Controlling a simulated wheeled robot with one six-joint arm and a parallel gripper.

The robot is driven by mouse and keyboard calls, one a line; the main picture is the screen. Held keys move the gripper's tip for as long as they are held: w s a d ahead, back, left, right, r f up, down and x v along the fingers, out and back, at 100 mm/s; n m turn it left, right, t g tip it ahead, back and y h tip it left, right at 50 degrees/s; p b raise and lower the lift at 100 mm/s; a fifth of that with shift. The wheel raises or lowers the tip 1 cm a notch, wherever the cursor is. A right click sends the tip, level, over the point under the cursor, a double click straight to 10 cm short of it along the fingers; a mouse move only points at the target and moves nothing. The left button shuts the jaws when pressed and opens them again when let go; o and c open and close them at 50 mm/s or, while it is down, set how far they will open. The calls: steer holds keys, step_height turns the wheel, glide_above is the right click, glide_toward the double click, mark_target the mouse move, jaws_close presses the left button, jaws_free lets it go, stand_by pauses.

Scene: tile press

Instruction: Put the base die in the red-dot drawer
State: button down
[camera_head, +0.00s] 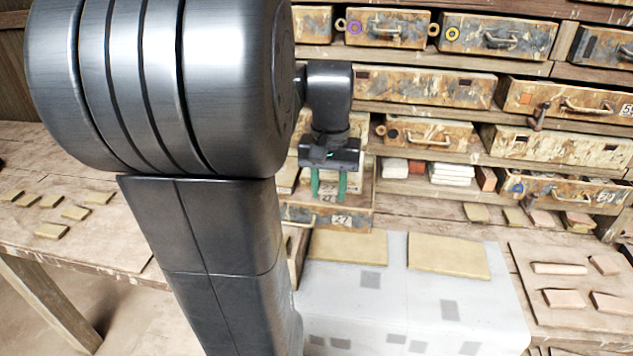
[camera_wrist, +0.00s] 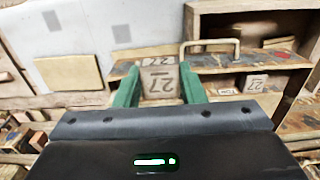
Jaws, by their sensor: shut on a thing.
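My gripper (camera_head: 329,195) has green fingers pointing down. The die also shows between the fingers in the head view (camera_head: 328,188). It is over or inside an open drawer (camera_head: 300,214) low in the cabinet; whether it touches the bottom I cannot tell.
Another marked block (camera_wrist: 255,83) sits in the wrist view, right of my fingers. A grey-white press bed (camera_head: 400,290) with tan slabs (camera_head: 448,257) stands in front of the cabinet. A blue-ring drawer (camera_head: 560,188) is pulled out at right. A board of clay pieces (camera_head: 575,285) lies further right.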

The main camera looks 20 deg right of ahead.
steer(key=shift+w+d+f+b, duration=0.2)
steer(key=shift+w+d+f, duration=0.3)
steer(key=shift+w, duration=0.6)
steer(key=shift+w+d+f+b, duration=0.15)
steer(key=shift+w+d+f, duration=0.35)
steer(key=shift+w, duration=0.65)
steer(key=shift+w+d+f+b, duration=0.2)
steer(key=shift+w+d+f, duration=0.3)
steer(key=shift+w, duration=0.6)
steer(key=shift+d+f+b, duration=0.1)
steer(key=shift+f+b, duration=0.35)
steer(key=shift+f, duration=0.25)
steer(key=c, duration=0.9)
jaws_free()
steer(key=shift+o, duration=0.2)
steer(key=shift+s, duration=0.1)
step_height(320, 180, up, 14)
steer(key=shift+f, duration=0.1)
